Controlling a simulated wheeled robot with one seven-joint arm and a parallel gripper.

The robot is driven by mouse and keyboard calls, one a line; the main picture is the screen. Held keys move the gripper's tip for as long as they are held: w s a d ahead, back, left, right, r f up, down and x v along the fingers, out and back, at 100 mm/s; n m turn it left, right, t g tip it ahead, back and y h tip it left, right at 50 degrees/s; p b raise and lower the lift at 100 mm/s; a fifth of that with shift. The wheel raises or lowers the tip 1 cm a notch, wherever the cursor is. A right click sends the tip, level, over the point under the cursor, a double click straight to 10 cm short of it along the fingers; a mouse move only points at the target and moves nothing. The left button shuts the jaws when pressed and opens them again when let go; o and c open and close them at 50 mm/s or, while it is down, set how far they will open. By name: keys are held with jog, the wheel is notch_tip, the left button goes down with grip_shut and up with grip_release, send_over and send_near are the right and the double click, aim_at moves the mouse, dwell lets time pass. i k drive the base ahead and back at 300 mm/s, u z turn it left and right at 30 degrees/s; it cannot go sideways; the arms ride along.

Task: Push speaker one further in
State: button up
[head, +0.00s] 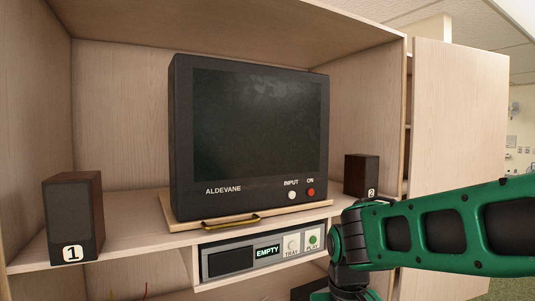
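Speaker one (72,208) is a small dark box with brown wood sides and a white "1" label low on its front. In the head view it stands upright at the left end of the cabinet shelf (130,238). Its base is close to the shelf's front edge, and nothing touches it. My green arm comes in from the right and bends at the lower middle, well to the right of speaker one. My gripper is not in view.
A TV (248,140) sits on a wooden board (285,216) with a brass handle. Speaker two (361,175) stands right of it. A player (262,255) reading "EMPTY" is below. A door (457,125) stands open at right. Shelf space behind speaker one looks clear.

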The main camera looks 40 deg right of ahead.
aim_at(72, 202)
jog(key=k, duration=0.5)
jog(key=z, duration=1.35)
jog(key=i, duration=0.85)
jog(key=u, duration=1.3)
